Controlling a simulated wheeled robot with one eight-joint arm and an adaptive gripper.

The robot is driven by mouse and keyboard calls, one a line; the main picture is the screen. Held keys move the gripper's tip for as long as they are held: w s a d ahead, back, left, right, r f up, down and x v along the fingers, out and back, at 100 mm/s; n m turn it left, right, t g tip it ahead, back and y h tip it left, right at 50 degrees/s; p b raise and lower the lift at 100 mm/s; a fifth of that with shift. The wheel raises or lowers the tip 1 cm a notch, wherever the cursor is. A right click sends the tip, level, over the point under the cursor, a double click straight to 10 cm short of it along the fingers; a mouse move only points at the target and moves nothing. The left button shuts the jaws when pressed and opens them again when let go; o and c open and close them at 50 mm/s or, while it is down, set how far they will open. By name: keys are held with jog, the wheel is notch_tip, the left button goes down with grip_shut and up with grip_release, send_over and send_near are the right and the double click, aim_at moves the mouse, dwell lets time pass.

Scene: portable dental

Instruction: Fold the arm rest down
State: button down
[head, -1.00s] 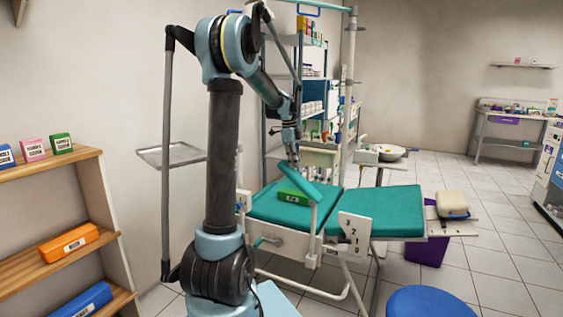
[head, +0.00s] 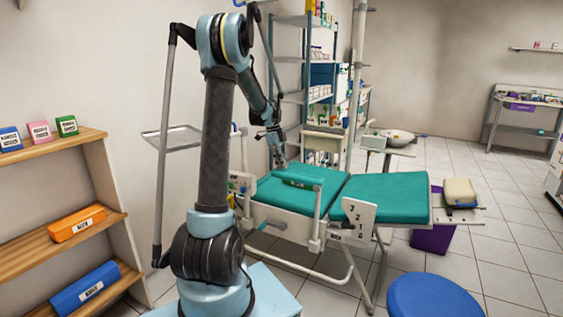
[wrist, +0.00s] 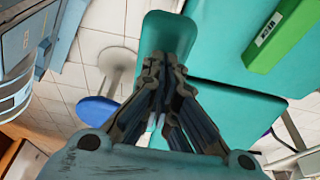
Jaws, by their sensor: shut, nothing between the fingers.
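The arm rest has a narrow teal pad (head: 299,180) on a pale upright post (head: 317,212) at the near side of the dental chair. In the head view the pad lies close to level, with a slight slope. My gripper (head: 280,164) is shut and empty, pointing down at the pad's far end. In the wrist view the shut fingertips (wrist: 165,63) are over the arm rest pad (wrist: 166,30); whether they touch it I cannot tell. The chair's teal seat (head: 260,197) lies beneath. The pad's underside and hinge are hidden.
A green labelled box (wrist: 281,35) lies on the chair cushion beside the arm rest. A numbered plate (head: 355,217) stands on the chair's near side. A blue stool (head: 434,296) is at front right. Wooden shelves (head: 60,144) stand at left.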

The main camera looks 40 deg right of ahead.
jog(key=shift+f, duration=0.2)
jog(key=shift+r, duration=0.15)
dwell(0.3)
jog(key=shift+w+r, duration=0.1)
jog(key=shift+r, duration=0.2)
jog(key=v, duration=0.4)
jog(key=w+a+r, duration=0.3)
jog(key=w+r, duration=0.2)
jog(key=r, duration=0.1)
jog(key=s+a+r+n+t, duration=0.1)
jog(key=s+a+n, duration=0.3)
jog(key=a, duration=0.6)
jog(key=s+a+r+n+t, duration=0.1)
jog(key=s+a+n, duration=0.2)
jog(key=a+n, duration=0.45)
jog(key=s+a+n+t, duration=0.1)
jog(key=s+a+n, duration=0.25)
jog(key=a, duration=0.85)
jog(key=s+a+f+n+t+y, duration=0.1)
jog(key=s+a+f+n+t, duration=0.1)
jog(key=s+a+f+n, duration=1.2)
jog(key=s+a+n, duration=0.1)
jog(key=s+a, duration=0.1)
jog(key=s, duration=0.2)
jog(key=shift+s+f+n, duration=0.25)
jog(key=shift+f+n, duration=0.15)
